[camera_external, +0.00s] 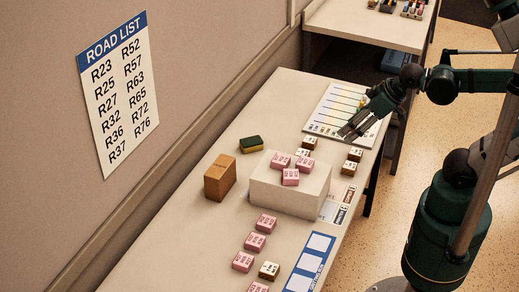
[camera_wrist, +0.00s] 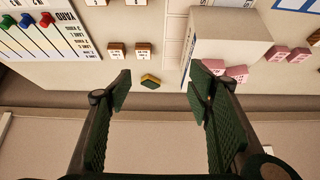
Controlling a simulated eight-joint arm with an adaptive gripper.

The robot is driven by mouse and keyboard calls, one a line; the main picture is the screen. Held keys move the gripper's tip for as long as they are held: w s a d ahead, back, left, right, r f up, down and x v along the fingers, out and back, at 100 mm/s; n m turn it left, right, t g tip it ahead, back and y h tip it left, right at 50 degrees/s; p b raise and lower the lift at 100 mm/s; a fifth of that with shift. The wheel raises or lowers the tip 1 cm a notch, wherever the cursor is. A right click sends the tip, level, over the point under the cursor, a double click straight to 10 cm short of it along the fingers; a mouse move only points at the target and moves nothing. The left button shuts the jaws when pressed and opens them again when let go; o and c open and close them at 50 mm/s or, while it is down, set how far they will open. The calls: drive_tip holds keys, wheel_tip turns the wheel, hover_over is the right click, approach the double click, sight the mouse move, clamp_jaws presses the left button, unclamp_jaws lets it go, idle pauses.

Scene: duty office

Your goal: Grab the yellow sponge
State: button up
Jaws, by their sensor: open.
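The yellow sponge (camera_external: 251,145) has a dark green top and lies on the table near the wall side, beyond the brown box in the external view. In the wrist view the sponge (camera_wrist: 150,81) shows between and beyond my fingertips. My gripper (camera_external: 352,128) is open and empty, above the table by the lined white board at the far end. In the wrist view its two fingers (camera_wrist: 160,88) are spread wide apart. It is apart from the sponge.
A white block (camera_external: 280,190) with pink labelled blocks (camera_external: 290,177) on top stands right of the sponge. A brown box (camera_external: 219,178) is near it. Small brown-and-white blocks (camera_wrist: 143,50) stand close by. The lined board (camera_external: 333,106) bears coloured pegs. The wall borders the table.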

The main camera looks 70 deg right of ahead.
drive_tip(key=shift+w+r, duration=0.1)
drive_tip(key=w+r, duration=0.1)
drive_tip(key=w, duration=0.1)
drive_tip(key=n+g+p, duration=0.7)
drive_tip(key=n+p, duration=0.2)
drive_tip(key=p, duration=0.1)
hover_over(251, 141)
drive_tip(key=f, duration=1.3)
drive_tip(key=shift+s+f, duration=0.3)
drive_tip(key=shift+f, duration=0.1)
drive_tip(key=shift+w+f, duration=0.2)
drive_tip(key=shift+f, duration=0.25)
drive_tip(key=shift+f+b, duration=0.3)
drive_tip(key=shift+f, duration=0.95)
